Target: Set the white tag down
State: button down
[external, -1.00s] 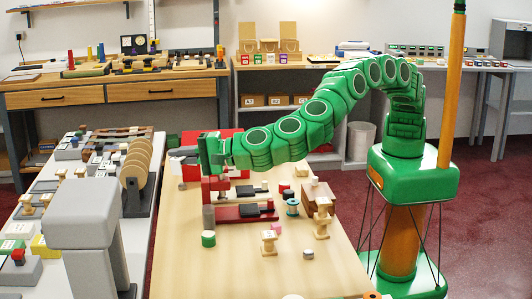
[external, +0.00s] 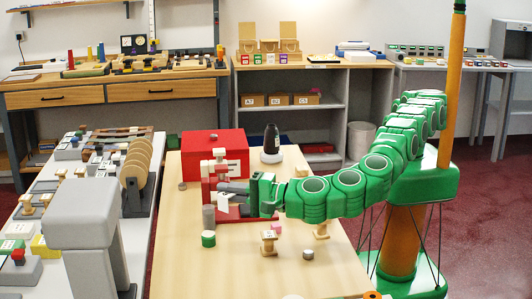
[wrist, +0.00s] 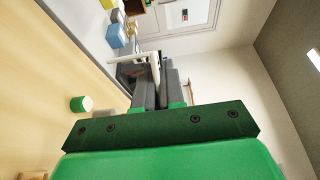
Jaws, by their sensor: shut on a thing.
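My gripper (external: 226,189) is shut on the white tag (external: 223,202), which shows as a small white piece at the fingertips, by the red stand (external: 207,172) on the wooden table. In the wrist view the white tag (wrist: 146,57) is a pale piece across the ends of my gripper's dark fingers (wrist: 156,70). The fingers hide part of it. I cannot tell whether the tag touches the stand or a surface below.
A grey cylinder (external: 209,218) and a green-and-white cylinder (external: 208,239) stand close to the gripper. A red box (external: 200,144) and a dark upright device (external: 271,140) stand behind. A small wooden stand (external: 269,243) is in front.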

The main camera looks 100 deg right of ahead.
jog(key=shift+f, duration=9)
jog(key=shift+d+f, duration=0.1)
jog(key=shift+f, duration=0.3)
